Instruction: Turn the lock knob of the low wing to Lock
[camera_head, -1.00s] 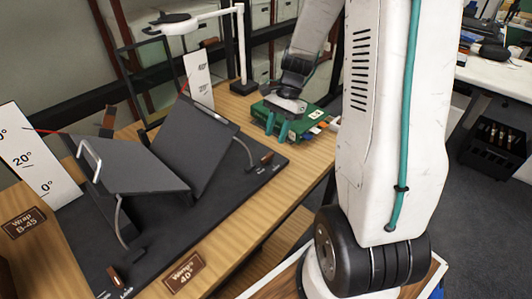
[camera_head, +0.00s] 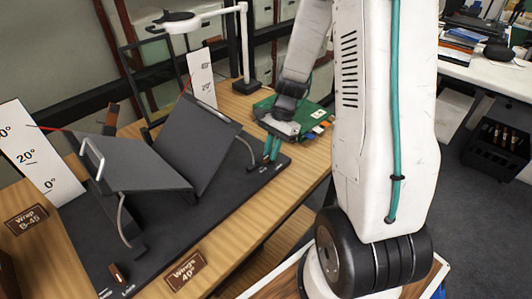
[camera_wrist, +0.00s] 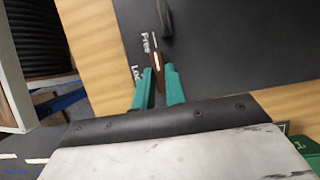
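A dark book cradle (camera_head: 150,225) has a left wing (camera_head: 140,165) with a metal handle and a right wing (camera_head: 200,145). My gripper (camera_head: 271,150) is at the right front corner of its base, at the lock knob beside the right wing. In the wrist view that brown knob (camera_wrist: 158,74) lies between the teal fingertips of my gripper (camera_wrist: 159,72). I cannot tell whether they press on it. The labels "Free" (camera_wrist: 145,42) and "Lock", partly covered, are beside it; the knob's white mark sits nearer "Free". Another brown knob (camera_head: 117,273) is at the left front corner.
Angle scales stand at the left (camera_head: 38,155) and behind the right wing (camera_head: 201,80). A green box (camera_head: 312,120) with coloured tabs lies right of the cradle. A lamp (camera_head: 243,50) stands behind. The wooden table's front strip (camera_head: 225,238) is mostly clear.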

